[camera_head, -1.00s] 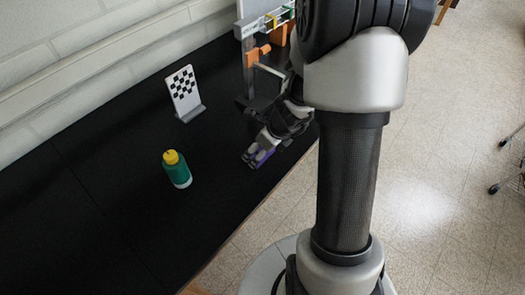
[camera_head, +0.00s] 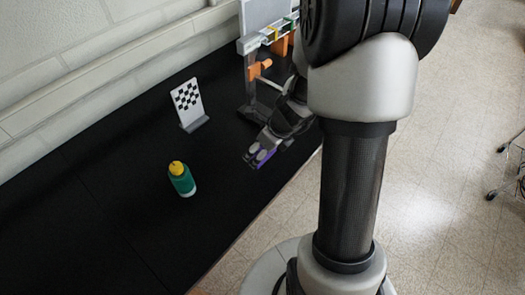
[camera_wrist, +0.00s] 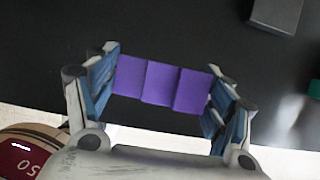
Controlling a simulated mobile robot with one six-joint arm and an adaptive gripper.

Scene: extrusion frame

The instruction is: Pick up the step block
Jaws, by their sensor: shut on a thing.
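The step block is purple with stepped faces. In the wrist view the step block (camera_wrist: 162,85) sits between the two fingers of my gripper (camera_wrist: 165,88), which touch it at both ends. In the head view my gripper (camera_head: 262,153) is over the black table near its front edge, with a little of the purple block showing at the fingertips. My gripper is shut on the block. Whether the block is clear of the table is hard to tell from these views; most of it is hidden by the fingers in the head view.
An extrusion frame with orange parts (camera_head: 258,70) stands beyond my gripper. The table's left part is clear.

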